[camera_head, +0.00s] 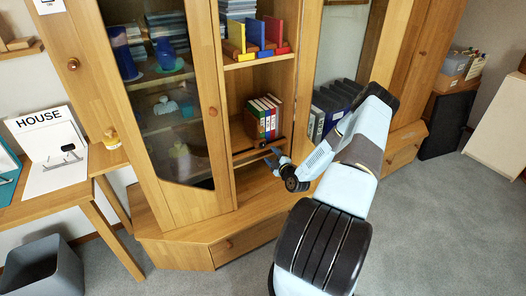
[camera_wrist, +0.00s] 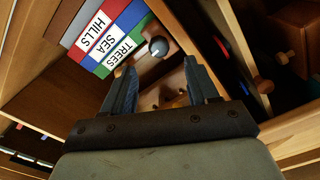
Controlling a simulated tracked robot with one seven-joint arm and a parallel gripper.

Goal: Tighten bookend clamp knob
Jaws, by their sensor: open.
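The clamp knob (camera_wrist: 158,46) is a round grey and black knob with a light mark, on a wooden bookend (camera_wrist: 160,68) beside the books. In the wrist view it lies just beyond the gap between my fingertips. My gripper (camera_wrist: 160,66) is open, with one blue finger on each side of that gap and nothing visible between them. Whether a finger touches the bookend is unclear. The books (camera_wrist: 108,35), labelled HILLS, SEA and TREES, also stand on the cabinet shelf in the head view (camera_head: 262,117). My gripper (camera_head: 274,156) is below and in front of them there; the knob cannot be made out.
A dark rail (camera_head: 258,147) runs along the shelf front near my gripper. A glass door (camera_head: 165,90) is left of the open shelves. Red, blue and yellow bookends (camera_head: 262,35) stand above. Dark binders (camera_head: 335,102) are at right. Carpet (camera_head: 415,215) is clear at right.

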